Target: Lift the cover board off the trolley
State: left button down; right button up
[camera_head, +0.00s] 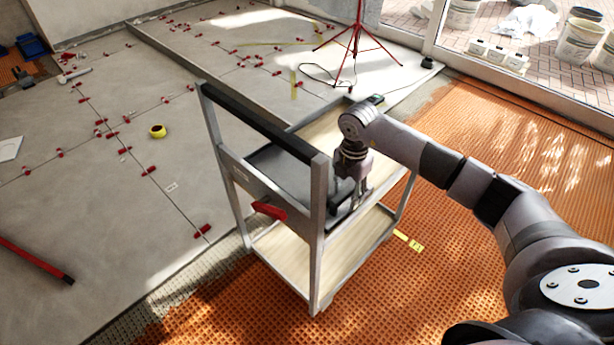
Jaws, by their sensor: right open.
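The trolley (318,240) stands in the middle, with a silver frame, a black handle bar and two light wood shelves. A flat dark grey board (272,160), which looks like the cover board, lies on its upper level, partly hidden behind the handle bar and frame. My right gripper (346,200) points down at the right side of this board, over the trolley. Its jaws are open. I cannot tell whether the fingers touch the board. My left gripper is not in view.
A red tool (268,209) hangs on the trolley's near side. Grey tiles with red levelling clips spread to the left, with a yellow tape roll (157,131). A red tripod (357,35) stands behind. Orange matting (480,130) lies right; buckets (578,42) stand beyond the glass.

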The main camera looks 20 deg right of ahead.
jog(key=shift+c, duration=0.2)
grip_shut()
dwell(0.3)
dwell(0.5)
jog(key=shift+w+r, duration=0.1)
jog(key=shift+r, duration=0.05)
